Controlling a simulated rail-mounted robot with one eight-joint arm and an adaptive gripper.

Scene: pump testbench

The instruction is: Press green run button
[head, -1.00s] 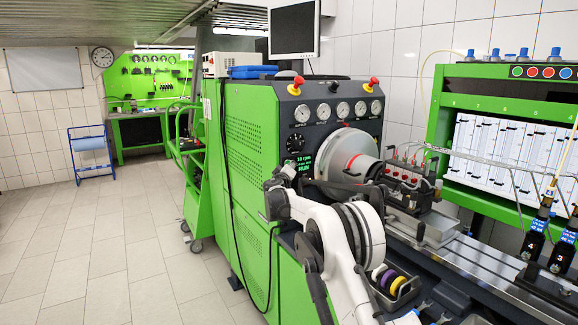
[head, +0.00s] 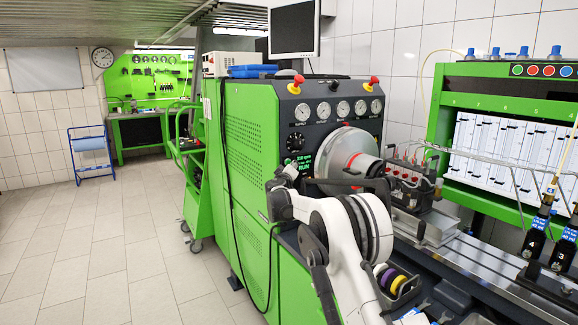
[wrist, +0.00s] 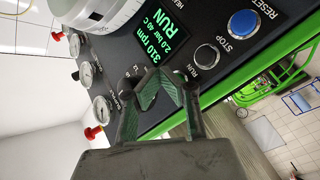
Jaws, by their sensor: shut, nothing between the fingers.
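The dark control panel (wrist: 228,60) fills the middle of the wrist view. Its green-lit display (wrist: 165,35) reads 310 rpm, 2.0 bar, 40 C and RUN. A round button with a silver ring and dark face (wrist: 207,57) sits between the RUN and STOP labels; no green cap shows on it. A blue button (wrist: 243,23) sits between STOP and RESET. My gripper (wrist: 155,88) is shut and empty, in front of the panel beside the display and apart from the ringed button. In the head view my arm hides its fingertips; the display (head: 305,163) shows green text.
Pressure gauges (head: 343,109) and red mushroom knobs (head: 375,82) line the panel top. A large grey drum (head: 350,150) stands right of the display. The bench rail (head: 480,262) lies further right.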

